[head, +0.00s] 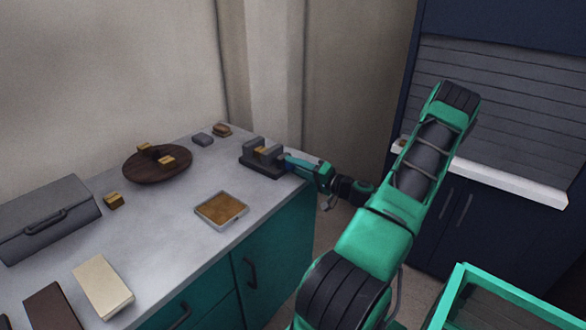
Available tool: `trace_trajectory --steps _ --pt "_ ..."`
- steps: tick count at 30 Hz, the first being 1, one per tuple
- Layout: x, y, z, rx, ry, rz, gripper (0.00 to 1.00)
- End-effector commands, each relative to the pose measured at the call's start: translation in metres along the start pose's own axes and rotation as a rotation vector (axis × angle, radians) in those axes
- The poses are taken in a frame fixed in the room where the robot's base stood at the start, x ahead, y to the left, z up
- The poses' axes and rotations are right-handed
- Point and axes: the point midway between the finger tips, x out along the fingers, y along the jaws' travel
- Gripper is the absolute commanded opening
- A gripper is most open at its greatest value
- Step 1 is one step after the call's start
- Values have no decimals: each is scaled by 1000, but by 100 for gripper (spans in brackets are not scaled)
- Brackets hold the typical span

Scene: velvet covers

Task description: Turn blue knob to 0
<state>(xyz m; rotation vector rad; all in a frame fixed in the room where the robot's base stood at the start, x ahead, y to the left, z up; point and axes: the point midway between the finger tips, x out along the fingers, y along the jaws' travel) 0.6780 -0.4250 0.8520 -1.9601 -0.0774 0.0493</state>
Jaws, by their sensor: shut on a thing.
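A dark grey device (262,167) with upright blocks and a tan piece sits near the right end of the counter. My gripper (290,163) reaches in from the right, low over the counter, at the device's right side. It is shut on the blue knob (287,159); only a small bluish patch shows between the device and the gripper. The fingers and wrist hide most of the knob. Its pointer and any number marks are too small or hidden to read.
The grey counter (185,227) holds a round brown board (157,175) with tan blocks, a shallow tan tray (221,209), a grey box (45,215) and a cream block (102,287). A green-framed crate (500,300) stands at lower right. Dark cabinets stand behind my arm.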

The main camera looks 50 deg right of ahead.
Motion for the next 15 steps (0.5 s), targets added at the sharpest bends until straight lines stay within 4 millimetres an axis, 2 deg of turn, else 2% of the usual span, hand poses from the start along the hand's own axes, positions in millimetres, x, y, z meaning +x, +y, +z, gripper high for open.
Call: trace_trajectory --steps 2,3,5,15 --pt "0 3 4 5 -9 6 15" --pt "0 3 4 5 -9 6 44" --pt "0 2 4 4 -8 5 56" --pt "-3 3 1 2 -2 7 56"
